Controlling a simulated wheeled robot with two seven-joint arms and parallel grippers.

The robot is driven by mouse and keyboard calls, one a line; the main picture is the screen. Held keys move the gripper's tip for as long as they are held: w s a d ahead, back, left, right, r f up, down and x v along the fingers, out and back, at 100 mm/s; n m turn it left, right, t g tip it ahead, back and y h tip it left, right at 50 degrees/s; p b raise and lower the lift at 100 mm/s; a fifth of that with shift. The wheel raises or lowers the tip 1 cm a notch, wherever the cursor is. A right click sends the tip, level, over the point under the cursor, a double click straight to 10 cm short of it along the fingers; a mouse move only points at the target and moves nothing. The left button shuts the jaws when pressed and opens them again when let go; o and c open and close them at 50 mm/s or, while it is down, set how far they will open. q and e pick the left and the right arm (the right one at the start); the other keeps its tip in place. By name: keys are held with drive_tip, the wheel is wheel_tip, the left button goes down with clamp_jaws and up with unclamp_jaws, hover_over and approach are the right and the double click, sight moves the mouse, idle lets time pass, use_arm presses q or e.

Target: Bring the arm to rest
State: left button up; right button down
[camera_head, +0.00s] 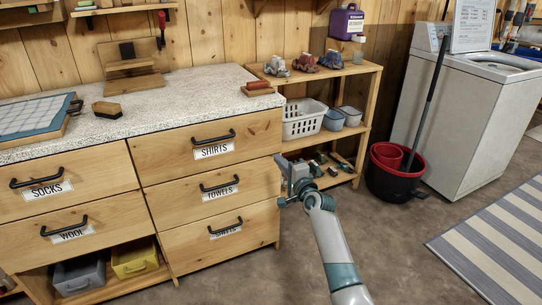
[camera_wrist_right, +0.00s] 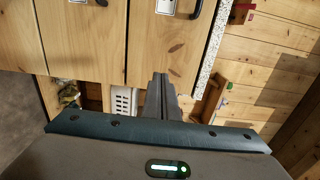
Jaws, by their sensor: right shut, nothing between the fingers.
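My right gripper (camera_head: 281,162) is shut and empty. My right arm comes up from the bottom of the head view, and the gripper stands in front of the cabinet's right edge, near the low shelf. In the right wrist view its fingers (camera_wrist_right: 160,92) are together, pointing toward the wooden drawer fronts (camera_wrist_right: 150,45). I cannot tell the exact gap between the fingertips and the cabinet. My left gripper is out of view.
The drawer cabinet (camera_head: 205,170) has labelled drawers, all looking closed. A shelf unit (camera_head: 368,88) right of it holds a white basket (camera_head: 303,120) and small bins. A black-and-red bucket (camera_head: 393,180) with a mop stands by the washer (camera_head: 450,110). Floor (camera_head: 405,250) at right is clear up to a striped rug (camera_head: 500,240).

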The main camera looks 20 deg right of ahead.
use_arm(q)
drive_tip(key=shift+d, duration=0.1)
use_arm(e)
drive_tip(key=s+a+f+n+g+y, duration=0.1)
drive_tip(key=s+a+f+n+g, duration=0.35)
drive_tip(key=s+f, duration=0.6)
drive_tip(key=s+a+f+n+g+y, duration=0.1)
drive_tip(key=s+a+f+n+g, duration=0.1)
drive_tip(key=s+a+f+n, duration=0.7)
drive_tip(key=s+a+f+n+g, duration=0.1)
drive_tip(key=s+f+n+g, duration=0.1)
drive_tip(key=s, duration=1)
drive_tip(key=s+a+f+n+g+h, duration=0.1)
drive_tip(key=s+a+f+n+g, duration=0.15)
drive_tip(key=s, duration=0.95)
drive_tip(key=s+a+f+n+g, duration=0.1)
drive_tip(key=s+f+n+g, duration=0.15)
drive_tip(key=s, duration=0.95)
use_arm(q)
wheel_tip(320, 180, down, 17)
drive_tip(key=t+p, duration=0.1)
drive_tip(key=p, duration=1.1)
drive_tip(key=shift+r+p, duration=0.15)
drive_tip(key=shift+p, duration=0.2)
use_arm(e)
wheel_tip(320, 180, down, 17)
drive_tip(key=shift+d+t, duration=0.15)
drive_tip(key=shift+t, duration=0.3)
